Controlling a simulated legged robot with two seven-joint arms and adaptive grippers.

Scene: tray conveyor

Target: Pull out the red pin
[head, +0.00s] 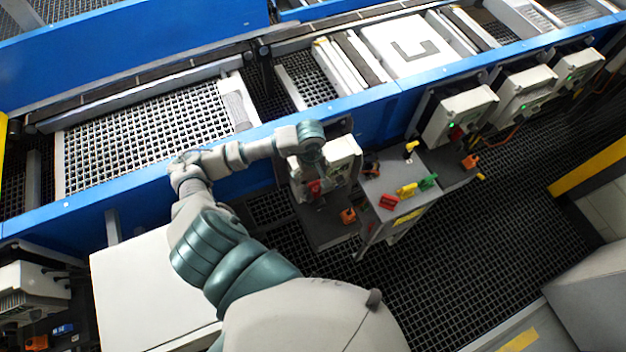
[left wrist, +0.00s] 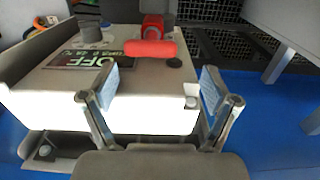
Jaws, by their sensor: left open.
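A red part (left wrist: 150,47), which looks like the red pin or a handle, shows in the left wrist view on the far side of a pale box (left wrist: 65,82) with an OFF label. A red ring-like piece stands just behind it. In the head view a red part (head: 314,187) shows on the front of the box below my left wrist. My left gripper (left wrist: 159,82) is open and empty, its two fingers spread over the near edge of the box, short of the red part. In the head view its fingers are hard to make out. My right gripper is not in view.
A blue conveyor rail (head: 130,193) runs beside the box. A grey stand (head: 385,185) to the right carries red, yellow and green handles. More pale boxes (head: 460,112) hang along the rail. Dark grating lies below.

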